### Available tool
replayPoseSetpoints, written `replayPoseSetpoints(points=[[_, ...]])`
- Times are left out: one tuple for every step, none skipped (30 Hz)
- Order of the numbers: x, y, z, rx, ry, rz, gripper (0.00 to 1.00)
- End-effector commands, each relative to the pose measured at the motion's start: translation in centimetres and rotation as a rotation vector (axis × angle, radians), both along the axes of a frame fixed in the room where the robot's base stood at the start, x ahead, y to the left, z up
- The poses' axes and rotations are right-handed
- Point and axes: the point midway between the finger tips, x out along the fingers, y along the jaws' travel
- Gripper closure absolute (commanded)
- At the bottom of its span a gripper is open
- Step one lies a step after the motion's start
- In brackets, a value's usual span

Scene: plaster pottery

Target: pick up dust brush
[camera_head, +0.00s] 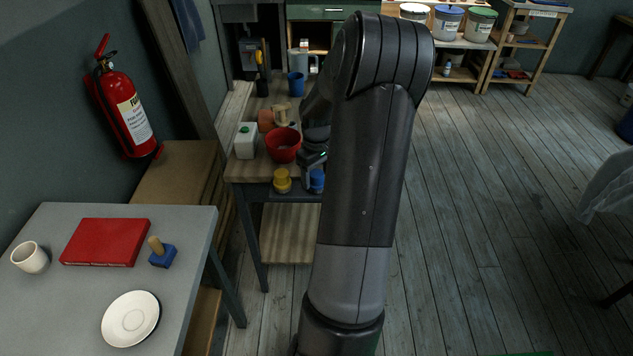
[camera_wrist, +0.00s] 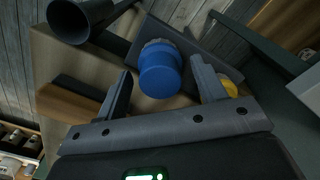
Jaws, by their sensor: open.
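No thing in view is plainly a dust brush. A blue round piece with a ribbed collar (camera_wrist: 160,75) shows between the fingers of my gripper (camera_wrist: 162,78) in the wrist view. The fingers are open, one on each side of it, and I cannot tell whether they touch it. In the head view a blue piece (camera_head: 317,180) sits below my gripper at the wooden worktable's front, beside a yellow piece (camera_head: 282,181). My arm hides part of that area. A blue block with a wooden handle (camera_head: 162,253) stands on the grey table at left.
The grey table (camera_head: 62,290) at left holds a red book, a cup and a saucer. Open floor (camera_head: 480,230) lies to the right.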

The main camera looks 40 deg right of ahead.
Motion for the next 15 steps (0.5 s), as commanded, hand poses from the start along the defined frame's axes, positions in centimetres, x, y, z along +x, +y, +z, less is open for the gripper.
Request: replayPoseSetpoints(points=[[0.00,0.00,0.01,0.000,0.000,0.000,0.38],[0.00,0.01,0.02,0.000,0.000,0.000,0.40],[0.00,0.01,0.02,0.000,0.000,0.000,0.43],[0.00,0.01,0.03,0.000,0.000,0.000,0.46],[0.00,0.01,0.03,0.000,0.000,0.000,0.48],[0.00,0.01,0.03,0.000,0.000,0.000,0.52],[0.00,0.01,0.03,0.000,0.000,0.000,0.54],[0.00,0.01,0.03,0.000,0.000,0.000,0.56],[0.00,0.01,0.03,0.000,0.000,0.000,0.60],[0.00,0.02,0.04,0.000,0.000,0.000,0.62],[0.00,0.02,0.04,0.000,0.000,0.000,0.65],[0.00,0.01,0.04,0.000,0.000,0.000,0.68],[0.00,0.02,0.03,0.000,0.000,0.000,0.70],[-0.01,0.02,0.03,0.000,0.000,0.000,0.73],[-0.01,0.02,0.02,0.001,0.001,0.000,0.76]])
